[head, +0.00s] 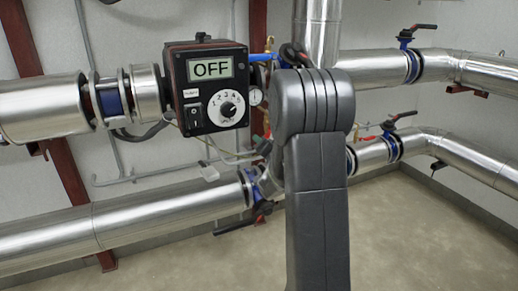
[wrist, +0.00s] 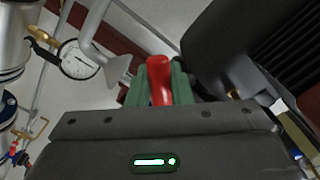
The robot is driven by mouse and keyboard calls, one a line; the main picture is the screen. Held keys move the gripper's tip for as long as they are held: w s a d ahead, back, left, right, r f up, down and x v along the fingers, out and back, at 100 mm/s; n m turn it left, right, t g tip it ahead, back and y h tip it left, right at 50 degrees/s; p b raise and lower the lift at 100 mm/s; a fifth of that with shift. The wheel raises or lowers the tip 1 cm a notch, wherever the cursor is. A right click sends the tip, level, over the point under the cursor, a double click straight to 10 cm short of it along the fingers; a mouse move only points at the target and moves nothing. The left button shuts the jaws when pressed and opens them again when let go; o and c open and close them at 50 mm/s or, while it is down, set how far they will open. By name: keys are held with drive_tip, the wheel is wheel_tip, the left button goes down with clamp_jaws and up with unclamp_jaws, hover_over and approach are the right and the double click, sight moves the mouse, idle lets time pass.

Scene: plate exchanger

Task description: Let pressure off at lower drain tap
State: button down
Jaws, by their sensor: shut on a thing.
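In the wrist view my gripper (wrist: 159,84) has its green fingers closed on a red handle (wrist: 159,75), one finger on each side of it. The handle's rounded end points up in the picture. The tap body that it would belong to is hidden behind the gripper, so I cannot tell how far it is turned.
A controller box (head: 208,88) reading OFF hangs left of my arm. A round pressure gauge (wrist: 75,60) on a brass fitting is close by in the wrist view. Insulated silver pipes (head: 120,222) and blue valves with levers (head: 390,140) surround the arm. The floor (head: 430,250) at front right is clear.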

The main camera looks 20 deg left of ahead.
drive_tip(key=shift+w+d+f+n+b, duration=0.25)
drive_tip(key=shift+f+n+b, duration=0.1)
drive_tip(key=shift+n+b, duration=0.35)
drive_tip(key=c, duration=1.3)
unclamp_jaws()
drive_tip(key=shift+r, duration=0.15)
